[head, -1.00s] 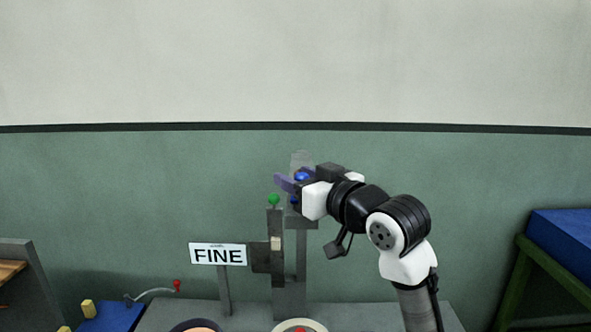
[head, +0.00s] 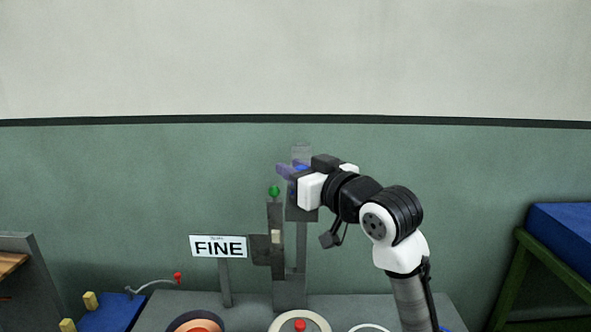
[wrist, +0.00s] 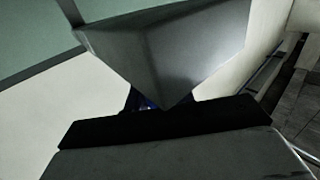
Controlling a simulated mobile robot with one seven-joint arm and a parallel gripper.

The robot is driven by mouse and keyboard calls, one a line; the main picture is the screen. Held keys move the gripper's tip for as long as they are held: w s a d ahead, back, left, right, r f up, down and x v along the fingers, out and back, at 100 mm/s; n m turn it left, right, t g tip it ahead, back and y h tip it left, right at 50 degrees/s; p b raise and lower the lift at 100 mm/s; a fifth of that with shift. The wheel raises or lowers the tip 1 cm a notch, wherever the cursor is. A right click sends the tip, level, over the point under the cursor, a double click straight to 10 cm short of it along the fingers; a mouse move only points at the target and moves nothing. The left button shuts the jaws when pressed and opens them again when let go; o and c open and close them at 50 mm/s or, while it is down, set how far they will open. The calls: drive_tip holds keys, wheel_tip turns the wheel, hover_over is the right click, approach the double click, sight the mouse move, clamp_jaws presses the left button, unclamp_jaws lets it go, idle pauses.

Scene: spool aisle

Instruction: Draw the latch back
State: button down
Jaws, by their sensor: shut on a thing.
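A grey upright fixture (head: 290,292) stands on the bench, with a clear plate (head: 301,152) at its top. My gripper (head: 292,172) is at the upper part of this fixture, reaching in from the right. It is shut on a blue part (head: 302,167), which is mostly hidden by the fingers. I cannot tell the latch's full shape. A green knob (head: 274,190) tops a grey slide or post just left of and below my gripper, apart from it. In the wrist view a grey block (wrist: 180,45) hides the fingertips, and only a hint of blue (wrist: 147,104) shows.
A "FINE" sign (head: 218,246) stands left of the fixture. A red button (head: 300,325) on a pale disc and a copper-coloured spool (head: 197,326) sit in front. A blue surface with yellow blocks (head: 90,301) is at left, a green-framed blue table (head: 562,240) at right.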

drive_tip(key=s, duration=0.3)
drive_tip(key=shift+s+b, duration=0.15)
drive_tip(key=shift+b, duration=0.15)
drive_tip(key=c, duration=1.2)
unclamp_jaws()
drive_tip(key=shift+s, duration=0.1)
drive_tip(key=shift+o, duration=0.2)
drive_tip(key=b+v, duration=0.3)
drive_tip(key=v, duration=1)
drive_tip(key=shift+s+d, duration=0.2)
drive_tip(key=shift+s, duration=0.1)
